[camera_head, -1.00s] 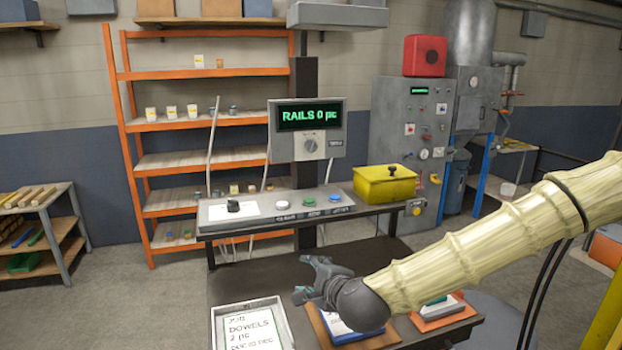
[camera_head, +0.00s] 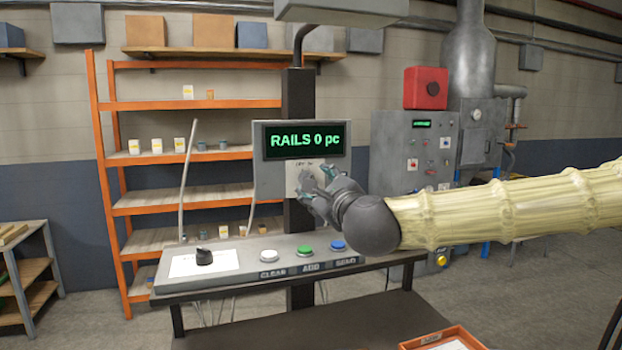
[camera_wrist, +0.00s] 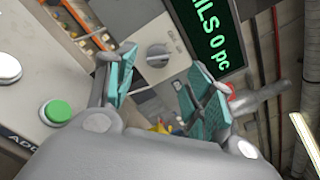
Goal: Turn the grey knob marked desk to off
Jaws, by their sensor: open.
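The grey knob (camera_wrist: 157,55) sits on a pale plate on the display panel, below the green "RAILS 0 pc" screen (camera_head: 305,140). In the head view the knob is largely hidden behind my gripper (camera_head: 317,184), and its small label is too blurred to read. In the wrist view my gripper (camera_wrist: 160,85) is open, with one teal-padded finger on each side of the knob's line of sight. The knob shows beyond the fingertips, with no contact visible. I cannot tell the exact distance or which setting the knob points to.
Below the panel, a console (camera_head: 250,262) carries a black knob (camera_head: 204,257) and white, green and blue buttons. An orange-edged tray (camera_head: 445,340) lies at the front. A grey cabinet (camera_head: 410,150) stands behind my arm.

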